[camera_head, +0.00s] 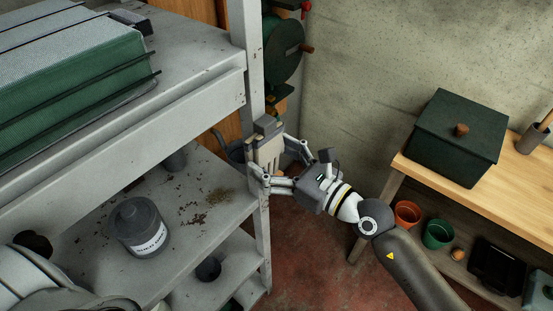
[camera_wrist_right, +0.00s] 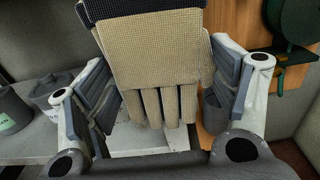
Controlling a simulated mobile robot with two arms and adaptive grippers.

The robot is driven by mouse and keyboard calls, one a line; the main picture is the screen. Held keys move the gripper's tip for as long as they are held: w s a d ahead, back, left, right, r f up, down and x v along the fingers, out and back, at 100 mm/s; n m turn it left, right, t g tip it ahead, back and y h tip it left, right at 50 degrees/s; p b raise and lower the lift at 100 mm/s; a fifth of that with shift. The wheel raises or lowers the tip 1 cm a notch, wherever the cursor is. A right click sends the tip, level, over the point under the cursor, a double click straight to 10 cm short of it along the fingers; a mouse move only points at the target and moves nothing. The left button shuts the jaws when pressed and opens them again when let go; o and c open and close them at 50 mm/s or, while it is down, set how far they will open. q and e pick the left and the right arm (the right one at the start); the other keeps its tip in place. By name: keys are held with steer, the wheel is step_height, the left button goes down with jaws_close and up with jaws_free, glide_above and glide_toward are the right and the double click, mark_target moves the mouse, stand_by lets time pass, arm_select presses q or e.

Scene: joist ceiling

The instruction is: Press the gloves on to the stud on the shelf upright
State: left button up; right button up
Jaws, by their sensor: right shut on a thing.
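The gloves (camera_head: 268,152) are tan with a dark grey cuff at the top. They hang upright, fingers down, against or just in front of the grey shelf upright (camera_head: 253,70); I cannot tell if they touch it. My right gripper (camera_head: 277,160) is shut on the gloves from the right side. In the right wrist view the gloves (camera_wrist_right: 160,60) fill the middle, with a grey finger pad on each side. The stud does not show; the gloves or the upright may hide it. My left gripper is not in view.
The grey shelf (camera_head: 190,195) carries a labelled grey can (camera_head: 140,228). Green cases (camera_head: 70,90) lie on the level above. A green reel (camera_head: 283,47) hangs behind the upright. At right, a wooden bench (camera_head: 480,190) holds a dark green box (camera_head: 458,140). Red floor lies between.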

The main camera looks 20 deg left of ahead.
steer(key=o, duration=0.9)
steer(key=shift+c, duration=0.2)
steer(key=shift+o, duration=1.2)
steer(key=shift+w+a, duration=0.1)
steer(key=shift+a, duration=0.05)
steer(key=shift+d, duration=0.2)
steer(key=b+v, duration=0.2)
steer(key=v, duration=1.3)
steer(key=shift+s+d, duration=0.25)
steer(key=shift+d, duration=0.1)
